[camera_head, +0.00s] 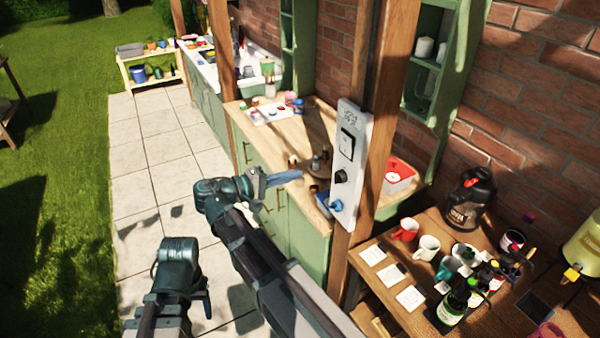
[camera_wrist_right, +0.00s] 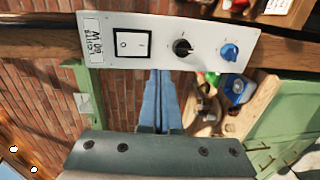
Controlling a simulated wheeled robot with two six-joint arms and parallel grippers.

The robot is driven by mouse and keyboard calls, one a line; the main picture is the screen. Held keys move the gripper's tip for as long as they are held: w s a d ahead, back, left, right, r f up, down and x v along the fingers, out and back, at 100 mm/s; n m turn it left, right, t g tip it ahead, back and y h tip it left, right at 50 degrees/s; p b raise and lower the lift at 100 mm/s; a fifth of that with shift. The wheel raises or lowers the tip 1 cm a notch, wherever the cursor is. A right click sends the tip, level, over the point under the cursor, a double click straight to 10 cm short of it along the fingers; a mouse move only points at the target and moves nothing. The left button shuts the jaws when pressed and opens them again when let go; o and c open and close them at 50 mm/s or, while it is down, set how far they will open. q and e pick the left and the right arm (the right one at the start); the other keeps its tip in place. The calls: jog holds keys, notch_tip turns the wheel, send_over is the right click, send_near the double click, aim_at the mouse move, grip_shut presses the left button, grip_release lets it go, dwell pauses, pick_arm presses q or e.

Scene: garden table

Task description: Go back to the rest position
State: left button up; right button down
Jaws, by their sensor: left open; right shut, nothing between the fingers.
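My right gripper (camera_head: 284,178) reaches from the lower middle of the head view toward the post. Its blue fingers are shut and empty. In the right wrist view the closed fingers (camera_wrist_right: 158,98) point at the white control panel (camera_wrist_right: 110,48), just below its edge in the picture; I cannot tell the gap. The panel, also in the head view (camera_head: 346,190), has a rocker switch (camera_wrist_right: 132,45), a black knob (camera_wrist_right: 182,47) and a blue knob (camera_wrist_right: 229,52). My left gripper (camera_head: 205,300) is open and empty at lower left, its fingers mostly hidden.
The panel hangs on a wooden post (camera_head: 380,110). A wooden table (camera_head: 375,300) with mugs, cards, bottles and a black jug (camera_head: 468,198) stands at right. A green cabinet counter (camera_head: 300,215) with small items lies behind.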

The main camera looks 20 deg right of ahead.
dwell(0.5)
jog(key=s+a+f+n+y+b, duration=0.1)
jog(key=s+a+f+y+b, duration=0.2)
jog(key=f, duration=0.6)
jog(key=s+a+f+n+y+b, duration=0.1)
jog(key=s+a+f+y+b, duration=0.2)
jog(key=f, duration=0.5)
jog(key=s+a+f+y+b, duration=0.1)
jog(key=s+a+f+y, duration=0.3)
jog(key=a, duration=0.3)
jog(key=s+a+f+n+g+y+b, duration=0.1)
jog(key=s+a+f+y, duration=0.4)
jog(key=a+f, duration=0.1)
jog(key=shift+s+a+f, duration=0.25)
jog(key=shift+s+a, duration=0.1)
jog(key=shift+a, duration=0.45)
